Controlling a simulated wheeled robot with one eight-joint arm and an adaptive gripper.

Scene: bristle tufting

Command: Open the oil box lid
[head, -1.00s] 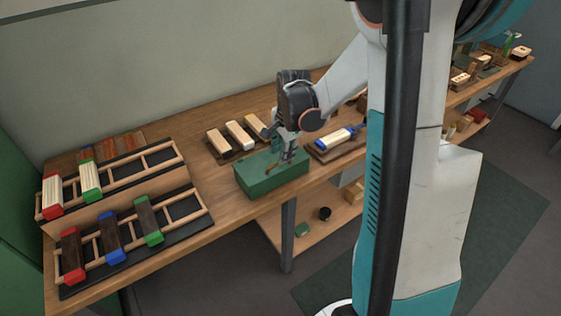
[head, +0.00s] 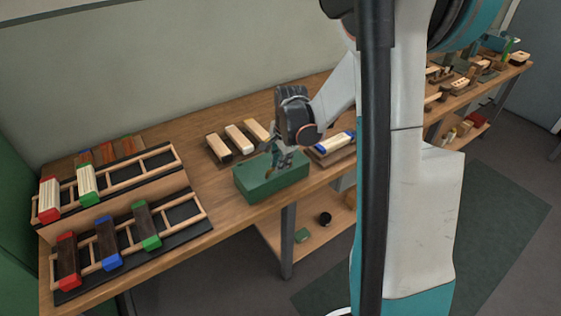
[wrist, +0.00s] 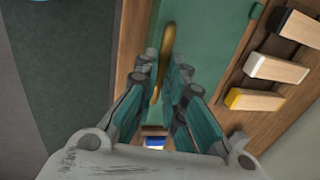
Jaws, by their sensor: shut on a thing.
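The oil box (head: 258,190) is a green box on the wooden table, near its front edge, and its lid looks closed. The lid (wrist: 197,25) fills the upper middle of the wrist view and carries a long brass-coloured handle (wrist: 163,50). My gripper (head: 279,166) is low over the top of the box. In the wrist view my gripper (wrist: 164,88) has its teal fingers on both sides of the handle, shut on it. The fingers hide part of the handle.
Several pale wooden blocks (head: 241,138) lie behind the box. A tray with a blue-ended brush block (head: 334,143) is to its right. Racks (head: 172,222) with coloured-end blocks stand at left. Bare tabletop (head: 216,187) lies left of the box.

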